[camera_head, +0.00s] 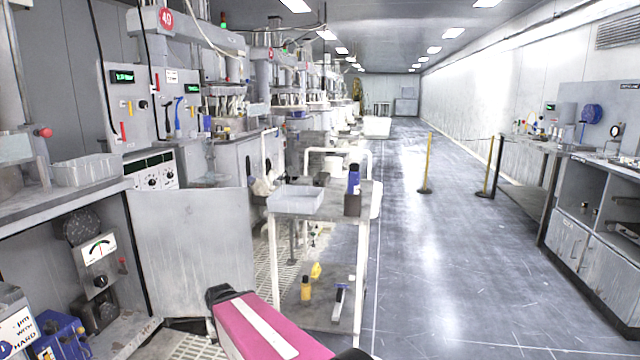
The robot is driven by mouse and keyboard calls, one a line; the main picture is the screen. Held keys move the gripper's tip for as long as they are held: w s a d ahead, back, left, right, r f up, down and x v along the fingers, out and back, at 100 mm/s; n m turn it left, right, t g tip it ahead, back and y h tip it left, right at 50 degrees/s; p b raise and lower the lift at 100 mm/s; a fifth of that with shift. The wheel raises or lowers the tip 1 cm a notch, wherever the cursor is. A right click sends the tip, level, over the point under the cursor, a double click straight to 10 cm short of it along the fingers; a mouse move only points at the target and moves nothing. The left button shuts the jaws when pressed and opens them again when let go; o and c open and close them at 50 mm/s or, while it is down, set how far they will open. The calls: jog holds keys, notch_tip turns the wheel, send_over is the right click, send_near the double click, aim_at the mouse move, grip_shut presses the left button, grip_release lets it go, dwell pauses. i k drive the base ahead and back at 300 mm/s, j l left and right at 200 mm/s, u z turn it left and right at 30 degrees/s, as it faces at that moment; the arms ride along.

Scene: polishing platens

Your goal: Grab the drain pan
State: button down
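Two shallow, light grey, open-topped pans are in view, and I cannot tell for certain which is the drain pan. One grey pan (296,203) sits on the top of a narrow white-framed cart near the middle. The other grey pan (86,172) sits on the bench at the left. Both look upright and apart from my arm. A pink and white link of my arm shows at the bottom centre, below and in front of the cart. My gripper cannot be made out in this view.
Polishing machines line the left side. The aisle floor (430,270) at right is clear up to yellow and black posts.

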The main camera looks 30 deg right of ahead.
aim_at(321, 181)
jog(key=k+l+z, duration=0.1)
jog(key=z, duration=0.3)
jog(key=k+l+z, duration=0.1)
jog(key=z, duration=0.25)
jog(key=l+z, duration=0.15)
jog(key=z, duration=0.25)
jog(key=i+l+z, duration=0.2)
jog(key=l, duration=0.2)
jog(key=l+z, duration=0.15)
jog(key=l, duration=0.25)
jog(key=i+l+z, duration=0.2)
jog(key=l, duration=0.15)
jog(key=i+l+z, duration=0.2)
jog(key=l, duration=0.15)
jog(key=i+l+z, duration=0.25)
jog(key=i+l, duration=0.2)
jog(key=i+l+z, duration=0.3)
jog(key=i, duration=0.35)
jog(key=i+u, duration=0.45)
jog(key=i, duration=0.4)
jog(key=i+l+u, duration=0.15)
jog(key=i+u, duration=0.25)
jog(key=i, duration=0.45)
jog(key=i+u, duration=0.8)
jog(key=i, duration=0.15)
jog(key=i+l+u, duration=0.35)
jog(key=i+j, duration=0.05)
jog(key=i, duration=0.05)
